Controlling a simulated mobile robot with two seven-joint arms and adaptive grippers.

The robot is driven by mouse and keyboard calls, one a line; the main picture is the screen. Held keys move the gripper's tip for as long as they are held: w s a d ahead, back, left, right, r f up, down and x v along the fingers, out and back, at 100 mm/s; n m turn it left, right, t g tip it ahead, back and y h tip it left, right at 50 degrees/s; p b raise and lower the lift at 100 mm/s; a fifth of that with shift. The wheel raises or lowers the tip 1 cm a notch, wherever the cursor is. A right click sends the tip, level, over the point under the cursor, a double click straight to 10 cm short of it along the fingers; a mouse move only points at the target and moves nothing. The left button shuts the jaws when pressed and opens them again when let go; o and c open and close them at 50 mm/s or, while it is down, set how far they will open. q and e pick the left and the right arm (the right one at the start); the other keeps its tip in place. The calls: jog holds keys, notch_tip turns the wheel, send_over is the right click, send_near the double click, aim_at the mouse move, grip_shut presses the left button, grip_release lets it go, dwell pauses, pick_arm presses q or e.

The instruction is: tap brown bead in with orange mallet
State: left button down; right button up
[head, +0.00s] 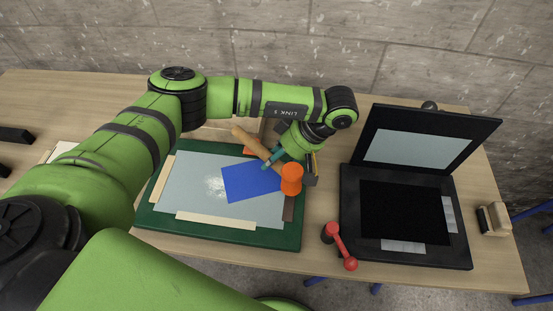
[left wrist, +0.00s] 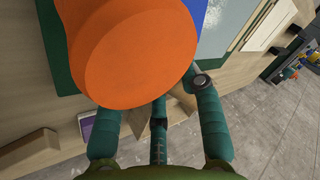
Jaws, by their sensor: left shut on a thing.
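The orange mallet (head: 291,178) is in my left gripper (head: 272,160). The gripper is shut on its tan handle (head: 247,140), and the orange head is at the right, over the right side of the green frame (head: 150,219). In the left wrist view the orange head (left wrist: 130,55) fills the upper middle, in front of the teal fingers (left wrist: 155,120). The brown bead (head: 289,208) is a short dark strip along the frame's right edge, just below the mallet head in the picture. Its upper end is hidden by the head. I cannot tell whether they touch.
A grey pane (head: 190,195) with a white smear and a blue sheet (head: 245,186) lies inside the frame. Pale beads (head: 215,219) line other sides. A black hinged case (head: 460,255) stands open at right. A red-handled tool (head: 340,245) lies between.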

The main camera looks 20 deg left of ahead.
pick_arm(q)
jog(key=shift+r+p, duration=1.4)
jog(key=shift+r, duration=1.15)
